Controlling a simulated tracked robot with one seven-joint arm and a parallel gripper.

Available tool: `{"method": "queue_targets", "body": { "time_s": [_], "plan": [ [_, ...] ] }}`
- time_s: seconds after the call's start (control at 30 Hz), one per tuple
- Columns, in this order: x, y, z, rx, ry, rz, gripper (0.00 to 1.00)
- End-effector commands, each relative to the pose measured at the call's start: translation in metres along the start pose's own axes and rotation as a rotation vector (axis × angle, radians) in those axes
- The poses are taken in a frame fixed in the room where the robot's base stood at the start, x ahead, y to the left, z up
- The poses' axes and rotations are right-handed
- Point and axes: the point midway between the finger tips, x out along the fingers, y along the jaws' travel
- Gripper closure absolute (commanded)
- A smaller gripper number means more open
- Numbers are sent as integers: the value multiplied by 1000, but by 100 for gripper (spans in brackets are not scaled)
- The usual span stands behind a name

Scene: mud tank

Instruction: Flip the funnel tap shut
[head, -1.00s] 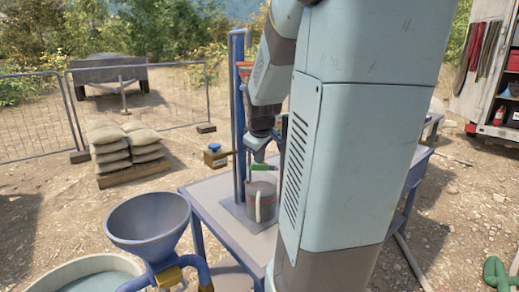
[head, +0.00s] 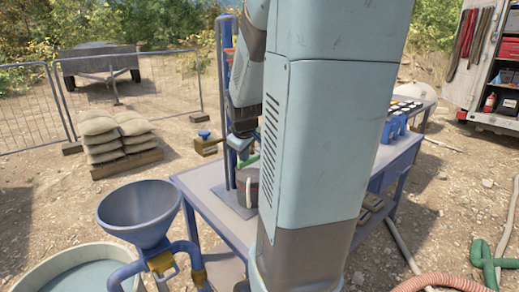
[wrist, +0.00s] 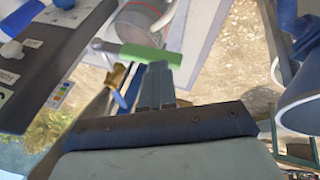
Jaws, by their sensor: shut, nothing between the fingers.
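A green-sleeved lever (wrist: 151,54), apparently the tap handle, lies crosswise in front of my fingertips in the wrist view. Its bare metal end is at the left, near a brass fitting (wrist: 116,75). My gripper (wrist: 157,68) is shut and empty, with its tips at the lever's edge; I cannot tell whether they touch. In the head view my gripper (head: 242,152) is beside the blue column, just above the green lever (head: 248,161). A grey cup (head: 245,187) with a pale handle stands below, partly hidden by my arm.
The cup stands on a blue-grey table (head: 205,187). A large blue funnel (head: 138,212) with brass-fitted pipes is at the lower left, by a round tank (head: 70,262). A dark panel with knobs (wrist: 45,55) is close at left in the wrist view.

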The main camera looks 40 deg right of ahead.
Motion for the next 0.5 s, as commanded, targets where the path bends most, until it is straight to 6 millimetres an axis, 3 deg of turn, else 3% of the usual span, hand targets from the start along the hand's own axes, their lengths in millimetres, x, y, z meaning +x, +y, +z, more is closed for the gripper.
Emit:
{"method": "queue_targets", "body": {
  "time_s": [0.03, 0.37, 0.5],
  "plan": [
    [6, -12, 4, -9, -18, -24, 100],
    [6, -11, 5, -6, -21, -24, 100],
    [-4, -6, 1, -5, -16, -21, 100]
  ]
}}
